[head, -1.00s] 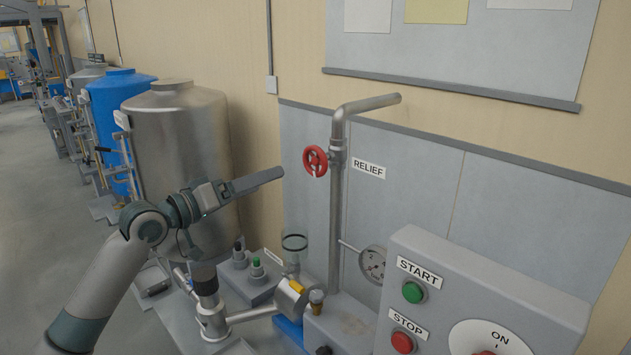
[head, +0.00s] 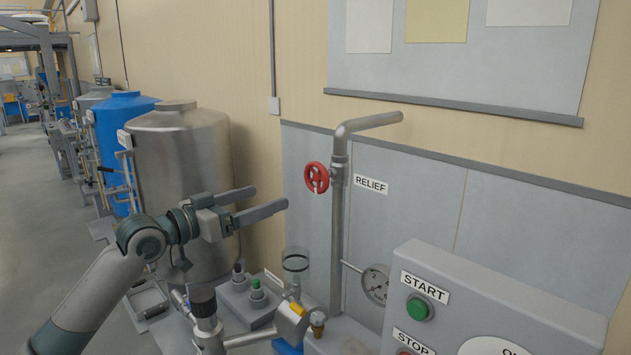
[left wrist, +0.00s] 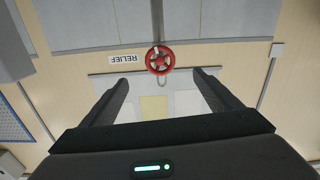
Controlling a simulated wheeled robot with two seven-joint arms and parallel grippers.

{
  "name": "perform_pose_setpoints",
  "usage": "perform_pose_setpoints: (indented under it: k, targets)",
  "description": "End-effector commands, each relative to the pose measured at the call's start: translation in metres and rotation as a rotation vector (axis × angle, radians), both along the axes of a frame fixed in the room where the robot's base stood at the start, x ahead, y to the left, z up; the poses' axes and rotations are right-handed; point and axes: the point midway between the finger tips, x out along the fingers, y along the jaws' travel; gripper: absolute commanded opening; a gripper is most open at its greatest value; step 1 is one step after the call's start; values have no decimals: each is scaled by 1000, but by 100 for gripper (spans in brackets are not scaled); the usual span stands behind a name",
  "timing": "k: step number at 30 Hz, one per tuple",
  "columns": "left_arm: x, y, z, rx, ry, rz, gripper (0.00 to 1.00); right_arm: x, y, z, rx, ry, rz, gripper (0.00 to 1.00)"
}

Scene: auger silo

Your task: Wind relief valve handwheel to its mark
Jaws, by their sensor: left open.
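The red relief valve handwheel (head: 317,177) sits on the left side of a vertical grey pipe (head: 338,230), beside a RELIEF label (head: 370,185). My left gripper (head: 271,202) is open and empty, to the left of the handwheel and a little lower, apart from it. In the left wrist view the handwheel (left wrist: 160,60) shows beyond and between the two spread fingers (left wrist: 160,88), and the RELIEF label (left wrist: 125,59) appears upside down. I cannot make out a mark on the wheel. My right gripper is not in view.
A grey control box (head: 500,300) with a green START button (head: 419,308) stands at the lower right. A steel tank (head: 180,145) stands behind my left arm.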

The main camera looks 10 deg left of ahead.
Motion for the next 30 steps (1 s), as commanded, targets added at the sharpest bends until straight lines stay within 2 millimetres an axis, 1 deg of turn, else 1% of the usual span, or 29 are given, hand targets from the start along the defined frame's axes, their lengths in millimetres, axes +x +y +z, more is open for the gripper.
perform_pose_setpoints:
  k: [8, 11, 13, 15, 19, 24, 30]
  targets:
    - [23, -16, 3, -3, 1, -2, 84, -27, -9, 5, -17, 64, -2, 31]
    - [38, -26, 4, -6, 2, -2, 84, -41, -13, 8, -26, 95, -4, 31]
    - [49, -33, 4, -4, 1, -2, 84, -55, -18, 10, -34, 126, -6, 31]
    - [60, -40, 4, -4, 3, -1, 84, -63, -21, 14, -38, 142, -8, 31]
    - [79, -53, 4, -4, 3, -1, 84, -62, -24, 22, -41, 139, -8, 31]
    - [104, -70, 4, -4, 3, -1, 84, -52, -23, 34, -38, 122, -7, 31]
    - [127, -85, 2, -2, 2, -1, 84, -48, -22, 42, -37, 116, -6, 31]
